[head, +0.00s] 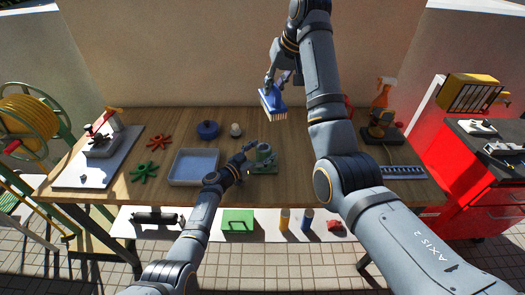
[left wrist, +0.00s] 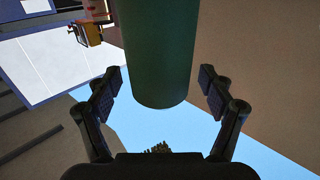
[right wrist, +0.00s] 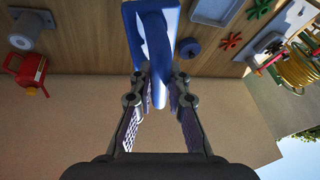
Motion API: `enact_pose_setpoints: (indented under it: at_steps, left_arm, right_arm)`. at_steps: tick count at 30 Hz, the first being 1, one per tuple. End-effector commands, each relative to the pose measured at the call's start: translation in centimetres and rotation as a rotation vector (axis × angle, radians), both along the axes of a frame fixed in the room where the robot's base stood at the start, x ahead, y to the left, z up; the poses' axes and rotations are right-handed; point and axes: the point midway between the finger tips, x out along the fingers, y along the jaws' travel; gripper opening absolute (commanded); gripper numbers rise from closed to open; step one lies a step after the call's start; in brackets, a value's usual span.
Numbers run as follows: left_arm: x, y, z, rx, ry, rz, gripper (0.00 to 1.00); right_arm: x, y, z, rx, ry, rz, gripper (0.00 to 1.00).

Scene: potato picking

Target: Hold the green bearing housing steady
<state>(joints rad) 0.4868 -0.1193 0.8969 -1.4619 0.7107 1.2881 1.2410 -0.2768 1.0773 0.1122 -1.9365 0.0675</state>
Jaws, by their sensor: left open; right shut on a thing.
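The green bearing housing (head: 263,158) stands near the middle of the wooden table. In the left wrist view it is a large green cylinder (left wrist: 155,45) between the two spread fingers. My left gripper (head: 249,151) is open at the housing's left side, with a visible gap to each finger in the wrist view. My right gripper (head: 278,82) is raised over the back of the table, shut on a blue brush (head: 272,103) with pale bristles. The brush's blue handle (right wrist: 154,45) shows between the fingers in the right wrist view.
A grey-blue tray (head: 171,178) lies left of the housing. A green star-shaped knob (head: 144,172), a red one (head: 158,141) and a blue round object (head: 208,130) are nearby. My right arm crosses over the table's right side.

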Motion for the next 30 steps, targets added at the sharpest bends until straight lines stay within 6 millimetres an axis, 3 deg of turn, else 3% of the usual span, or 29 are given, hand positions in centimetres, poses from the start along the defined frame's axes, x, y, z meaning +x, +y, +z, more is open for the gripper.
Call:
enact_pose_setpoints:
  at_steps: [2, 19, 30]
  left_arm:
    - [-0.01, 0.01, 0.0, 0.0, 0.0, 0.0, 0.8]
    - [-0.02, 0.03, 0.0, 0.0, 0.0, 0.0, 0.02]
    - [-0.02, 0.05, -0.02, 0.0, 0.0, 0.0, 0.0]
  right_arm:
    - [0.0, 0.01, 0.04, 0.0, -0.001, 0.0, 0.0]
    - [0.01, 0.0, 0.04, 0.0, -0.001, 0.0, 0.0]
    - [0.16, 0.08, -0.28, 0.0, 0.001, 0.0, 0.0]
